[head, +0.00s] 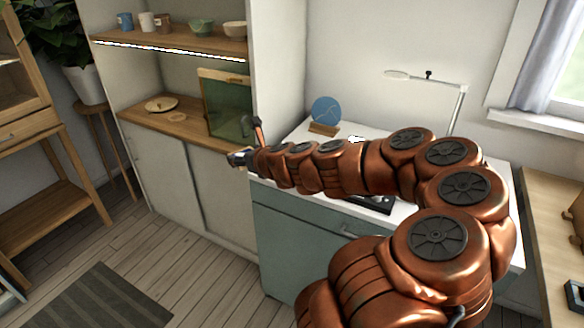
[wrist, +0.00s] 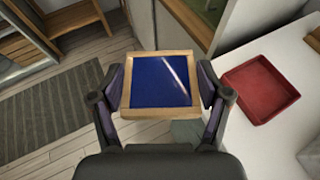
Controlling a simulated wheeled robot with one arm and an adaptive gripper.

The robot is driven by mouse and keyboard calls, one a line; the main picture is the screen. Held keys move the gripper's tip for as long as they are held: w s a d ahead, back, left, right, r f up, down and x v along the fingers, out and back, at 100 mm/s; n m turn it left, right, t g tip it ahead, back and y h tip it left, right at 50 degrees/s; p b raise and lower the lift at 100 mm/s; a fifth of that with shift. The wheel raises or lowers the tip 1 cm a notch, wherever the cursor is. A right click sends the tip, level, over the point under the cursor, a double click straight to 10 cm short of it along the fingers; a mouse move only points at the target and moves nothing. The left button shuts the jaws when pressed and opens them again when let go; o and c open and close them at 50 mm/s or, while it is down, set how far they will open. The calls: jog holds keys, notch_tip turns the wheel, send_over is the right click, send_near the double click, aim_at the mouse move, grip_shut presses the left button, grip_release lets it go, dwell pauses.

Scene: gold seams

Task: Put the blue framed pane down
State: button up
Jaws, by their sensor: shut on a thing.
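The blue framed pane (wrist: 152,75) shows in the wrist view as a deep blue square in a light wooden frame, with a pale streak of glare. My gripper (wrist: 161,88) is shut on it, one finger at each side edge. The floor shows beyond the pane, so it seems held in the air. In the head view my gripper (head: 240,158) is at the end of my outstretched copper arm, in front of the wooden shelf unit. There I cannot make out the pane clearly.
A wooden counter (head: 180,123) holds a green framed panel (head: 228,106) and a plate (head: 161,104). A white-topped cabinet (head: 287,142) carries a blue disc (head: 326,111) on a wooden stand and a lamp (head: 430,80). A red tray (wrist: 260,88) lies right of the pane in the wrist view.

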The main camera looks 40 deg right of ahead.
jog(key=shift+y, duration=0.3)
jog(key=shift+s+d+f+b, duration=0.25)
jog(key=shift+s+d+b, duration=0.05)
jog(key=shift+s+d, duration=0.4)
jog(key=shift+s+d+f+b, duration=0.3)
jog(key=shift+s+d, duration=0.25)
jog(key=shift+d, duration=0.1)
jog(key=shift+s+d+f+b, duration=0.25)
jog(key=shift+s+d+b, duration=0.05)
jog(key=shift+s+d, duration=0.4)
